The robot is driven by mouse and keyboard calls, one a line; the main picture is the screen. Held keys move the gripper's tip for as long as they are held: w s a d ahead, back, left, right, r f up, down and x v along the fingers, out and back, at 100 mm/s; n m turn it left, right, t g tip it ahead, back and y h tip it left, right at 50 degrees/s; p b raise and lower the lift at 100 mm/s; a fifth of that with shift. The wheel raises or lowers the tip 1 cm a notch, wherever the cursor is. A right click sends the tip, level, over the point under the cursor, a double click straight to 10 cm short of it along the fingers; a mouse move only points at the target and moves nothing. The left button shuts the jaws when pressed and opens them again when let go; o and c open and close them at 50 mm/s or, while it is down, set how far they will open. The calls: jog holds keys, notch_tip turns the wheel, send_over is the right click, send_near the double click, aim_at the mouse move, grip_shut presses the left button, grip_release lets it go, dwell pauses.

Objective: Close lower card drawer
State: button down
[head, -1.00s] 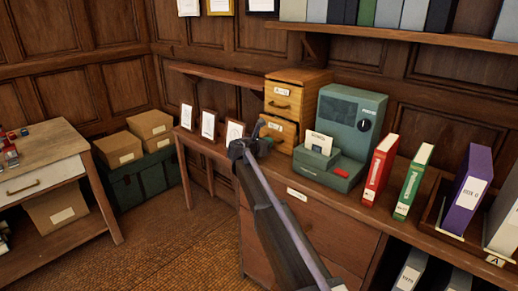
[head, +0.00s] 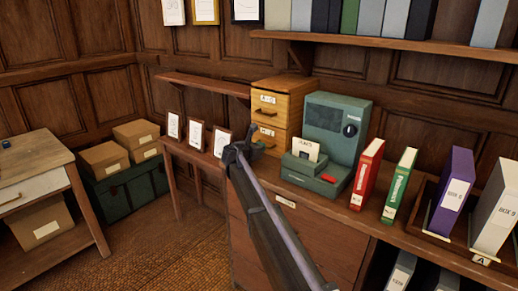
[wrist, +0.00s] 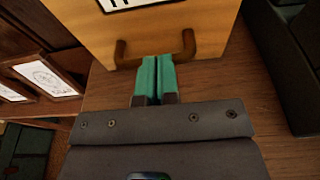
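The wooden card cabinet (head: 297,95) stands on the long counter. Its upper drawer (head: 265,102) is labelled and shut. The lower drawer (head: 280,141) looks flush or nearly flush with the cabinet front; my gripper partly hides it. My gripper (head: 256,148) is at the lower drawer's front. In the wrist view its teal fingertips (wrist: 155,62) are together, with nothing visible between them. They point at the drawer front (wrist: 158,28), between the two ends of the brown handle (wrist: 188,44). I cannot tell whether they touch the wood.
A green card machine (head: 335,120) stands right of the cabinet, with red (head: 367,175) and green (head: 398,186) binders beyond it. Small framed cards (head: 197,134) stand to the left. A wall shelf (head: 400,39) with binders hangs above.

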jog(key=p+v, duration=0.3)
jog(key=v, duration=1.1)
jog(key=s+d+f+m+g+y+p, duration=0.1)
jog(key=s+d+f+m+g, duration=0.25)
jog(key=s+m, duration=0.25)
jog(key=s+d+f+m+g+y, duration=0.2)
jog(key=s+d+m, duration=0.2)
jog(key=s+m, duration=0.25)
jog(key=s+d+f+m+g+y+p, duration=0.1)
jog(key=s+d+f+m+g, duration=0.2)
jog(key=s+m, duration=0.35)
jog(key=s+d+r+m+g+y+p, duration=0.1)
jog(key=s+d+m, duration=0.3)
jog(key=s, duration=0.6)
jog(key=s+d+r+m+g+y+p, duration=0.1)
jog(key=s+d+m+g+y+p, duration=0.1)
jog(key=s+d, duration=0.7)
jog(key=s+m+y+p, duration=0.1)
jog(key=s+m+y, duration=0.1)
jog(key=m, duration=0.1)
jog(key=shift+s+g+y+p, duration=0.2)
jog(key=shift+g+y+p, duration=0.1)
jog(key=shift+g+p, duration=0.1)
